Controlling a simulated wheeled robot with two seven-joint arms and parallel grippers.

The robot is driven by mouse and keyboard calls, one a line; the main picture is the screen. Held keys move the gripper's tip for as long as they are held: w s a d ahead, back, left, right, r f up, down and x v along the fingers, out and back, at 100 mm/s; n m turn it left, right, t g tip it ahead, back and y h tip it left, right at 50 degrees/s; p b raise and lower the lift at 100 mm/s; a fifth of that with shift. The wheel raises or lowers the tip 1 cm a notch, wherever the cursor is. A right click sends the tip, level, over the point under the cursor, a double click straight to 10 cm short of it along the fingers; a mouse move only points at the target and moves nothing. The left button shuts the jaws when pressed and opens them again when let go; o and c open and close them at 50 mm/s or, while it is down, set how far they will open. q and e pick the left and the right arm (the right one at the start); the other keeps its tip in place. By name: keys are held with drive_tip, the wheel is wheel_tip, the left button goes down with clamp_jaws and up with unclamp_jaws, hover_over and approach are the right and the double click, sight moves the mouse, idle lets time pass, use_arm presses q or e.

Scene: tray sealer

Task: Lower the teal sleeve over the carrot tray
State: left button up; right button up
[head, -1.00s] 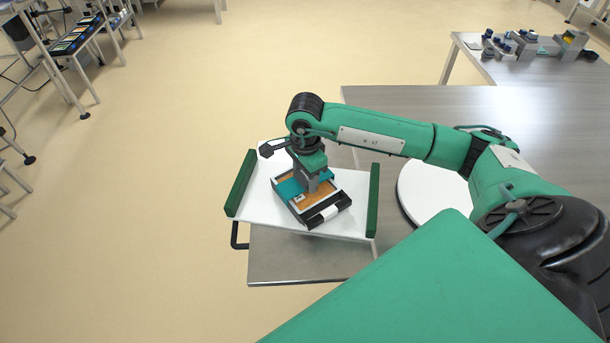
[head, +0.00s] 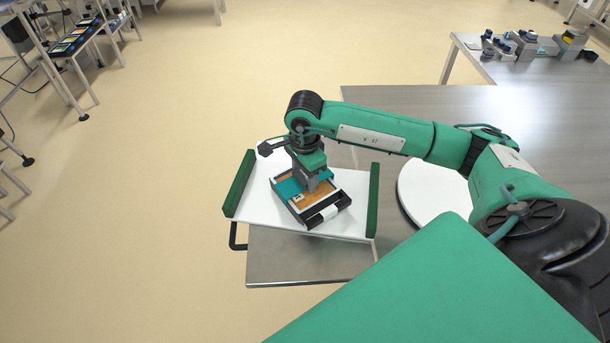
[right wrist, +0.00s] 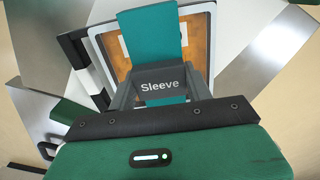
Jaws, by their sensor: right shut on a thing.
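The teal sleeve (head: 287,188) lies as a band across the carrot tray (head: 316,203), whose orange top shows on both sides of it. In the right wrist view the sleeve (right wrist: 155,35) crosses the tray (right wrist: 117,55) near its middle. I cannot tell whether it touches the tray all round. My right gripper (head: 312,187) points down over the tray and is shut on the sleeve's grey grip, marked "Sleeve" (right wrist: 160,87). The gripper hides part of the sleeve. My left gripper is not in view.
The tray is on a white board (head: 345,222) with dark green side rails (head: 374,200), above a metal table. A black block with a white patch (head: 328,213) is at the tray's near end. A round white disc (head: 430,193) lies on the table to the right.

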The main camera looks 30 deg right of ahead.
drive_tip(key=shift+f, duration=0.1)
drive_tip(key=o, duration=1)
drive_tip(key=c, duration=0.3)
drive_tip(key=shift+r+p, duration=1.45)
drive_tip(key=shift+r, duration=2.1)
